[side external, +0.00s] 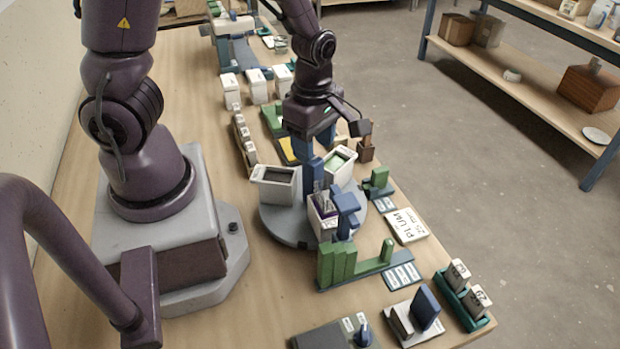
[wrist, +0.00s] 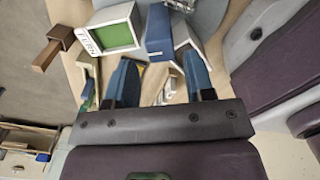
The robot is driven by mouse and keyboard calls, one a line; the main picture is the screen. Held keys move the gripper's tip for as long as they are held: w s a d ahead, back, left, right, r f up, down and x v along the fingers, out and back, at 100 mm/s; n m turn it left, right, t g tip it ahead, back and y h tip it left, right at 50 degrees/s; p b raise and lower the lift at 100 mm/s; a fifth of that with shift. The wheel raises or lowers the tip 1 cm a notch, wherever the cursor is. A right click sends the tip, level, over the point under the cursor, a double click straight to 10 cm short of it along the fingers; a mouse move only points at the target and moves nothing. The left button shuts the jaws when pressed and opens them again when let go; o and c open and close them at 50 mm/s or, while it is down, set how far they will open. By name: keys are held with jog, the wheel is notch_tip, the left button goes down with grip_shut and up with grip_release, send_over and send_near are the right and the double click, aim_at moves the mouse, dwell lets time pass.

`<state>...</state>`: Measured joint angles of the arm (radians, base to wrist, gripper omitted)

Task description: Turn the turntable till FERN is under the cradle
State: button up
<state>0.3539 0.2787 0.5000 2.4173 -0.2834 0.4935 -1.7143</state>
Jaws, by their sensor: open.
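The grey turntable (side external: 278,228) carries white buckets. One bucket at its left (side external: 274,183) holds dark glaze, and one at the back right (side external: 341,162) holds green glaze. A front bucket (side external: 321,226) shows purple and stands beside a blue stand (side external: 346,208) that I take for the cradle's. In the wrist view the green-glaze bucket (wrist: 118,35) bears a tilted label that seems to read FERN. My gripper (wrist: 157,68) is open above the turntable, its blue fingers apart. A blue block (wrist: 158,32) shows between and beyond the fingers; I cannot tell if they touch it.
A card reading PLUM (side external: 406,226) lies to the right of the turntable. A green stepped block (side external: 340,262) stands in front. White containers (side external: 257,87) and other fixtures fill the table behind. A brown block with a handle (wrist: 58,43) is near the green-glaze bucket.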

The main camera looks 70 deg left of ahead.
jog(key=shift+f, duration=1.95)
jog(key=c, duration=0.9)
jog(key=shift+o, duration=0.2)
jog(key=m, duration=0.6)
jog(key=shift+m, duration=1)
jog(key=m, duration=0.8)
